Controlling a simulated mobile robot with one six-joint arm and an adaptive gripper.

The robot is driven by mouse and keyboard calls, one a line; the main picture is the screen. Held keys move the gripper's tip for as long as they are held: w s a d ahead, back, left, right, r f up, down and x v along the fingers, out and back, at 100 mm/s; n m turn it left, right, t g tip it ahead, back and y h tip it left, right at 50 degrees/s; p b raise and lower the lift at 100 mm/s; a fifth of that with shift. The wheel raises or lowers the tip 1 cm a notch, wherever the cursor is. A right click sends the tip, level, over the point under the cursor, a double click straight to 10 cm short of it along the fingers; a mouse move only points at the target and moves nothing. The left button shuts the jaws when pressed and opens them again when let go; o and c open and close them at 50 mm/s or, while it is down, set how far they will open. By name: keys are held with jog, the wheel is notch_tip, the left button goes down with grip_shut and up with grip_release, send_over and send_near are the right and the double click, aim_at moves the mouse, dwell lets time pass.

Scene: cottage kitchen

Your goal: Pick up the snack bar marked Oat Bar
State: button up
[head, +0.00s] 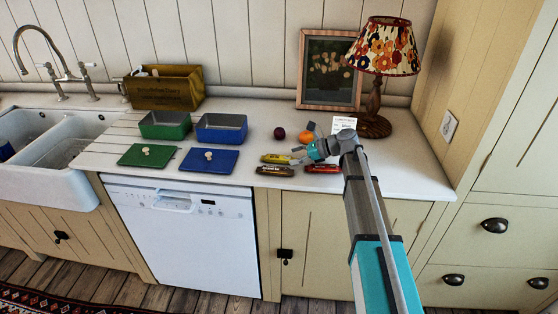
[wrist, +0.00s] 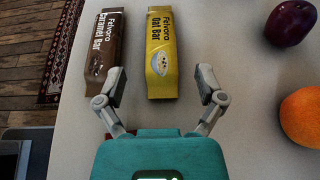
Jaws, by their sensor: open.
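The yellow snack bar marked Oat Bar (wrist: 161,60) lies flat on the white counter in the wrist view, its near end between my fingertips as seen from above. It also shows in the head view (head: 277,158), left of my gripper. My gripper (wrist: 161,84) is open and empty, with one finger on each side of the yellow bar's line. In the head view my gripper (head: 305,140) is over the counter near the orange. A brown bar (wrist: 106,45) lies left of the Oat Bar, close to my left fingertip. I cannot tell how high my fingers are.
A plum (wrist: 291,23) and an orange (wrist: 301,116) lie to the right. A red bar (head: 322,168) lies at the counter's front edge, partly hidden in the wrist view. Green (head: 165,124) and blue (head: 221,128) boxes, their lids, a lamp (head: 375,103) and a picture frame (head: 312,103) stand around.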

aim_at(282, 157)
jog(key=shift+b+x, duration=0.55)
jog(key=shift+x, duration=1.45)
jog(key=shift+w+r, duration=0.1)
jog(key=shift+r, duration=0.1)
grip_shut()
jog(key=shift+r, duration=0.15)
jog(key=shift+a+r+p, duration=0.1)
jog(key=shift+r+p, duration=0.8)
jog(key=shift+p, duration=0.2)
jog(key=s+r+p, duration=0.1)
jog(key=r+p, duration=0.1)
jog(key=s+a+r+p, duration=0.1)
jog(key=s+r+p, duration=0.1)
jog(key=r+p, duration=0.1)
jog(key=s+r+p, duration=0.1)
jog(key=r+p, duration=0.1)
jog(key=shift+s+a+r, duration=0.2)
jog(key=shift+s+a, duration=0.15)
jog(key=shift+s, duration=0.05)
jog(key=s+a+r+p, duration=0.3)
jog(key=s+p, duration=0.1)
jog(key=s, duration=0.4)
jog(key=shift+a+r, duration=0.25)
jog(key=shift+a, duration=0.05)
jog(key=shift+s, duration=0.1)
